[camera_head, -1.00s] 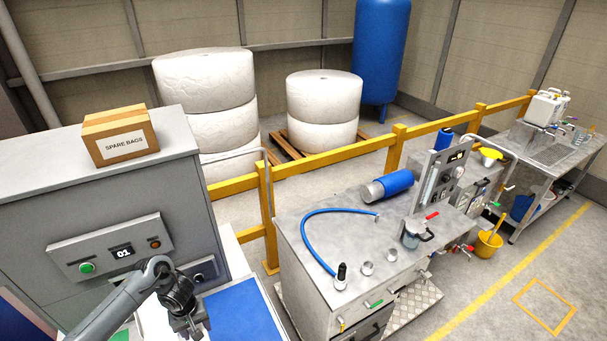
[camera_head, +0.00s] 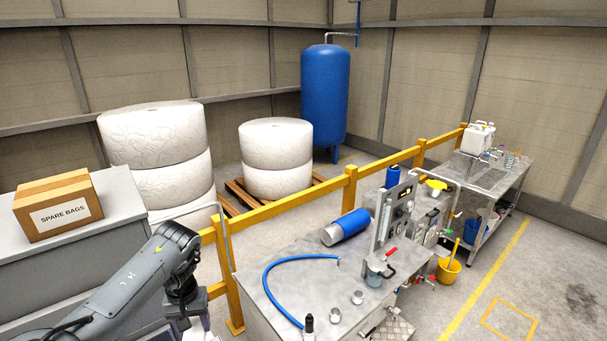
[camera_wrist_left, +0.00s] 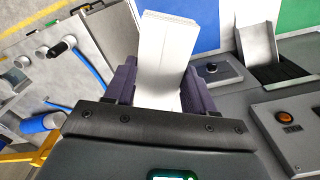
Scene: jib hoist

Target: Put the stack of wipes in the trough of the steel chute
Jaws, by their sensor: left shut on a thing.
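My left gripper (camera_wrist_left: 163,82) is shut on the white stack of wipes (camera_wrist_left: 168,42). The stack stands up between the two dark fingers, and its far end sticks out past them. In the head view the left gripper (camera_head: 188,322) is at the bottom edge, with its lower part cut off and a bit of white below it. A sloping steel piece (camera_wrist_left: 257,45), which looks like the steel chute, is in the left wrist view at upper right, apart from the wipes. Its trough cannot be made out clearly. My right gripper is in neither view.
A grey control panel with an orange button (camera_wrist_left: 284,117) is close on the right in the wrist view. A steel bench (camera_head: 285,270) with a blue hose (camera_head: 277,270) stands right of my arm. A spare bags carton (camera_head: 58,204) sits on the grey cabinet at left.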

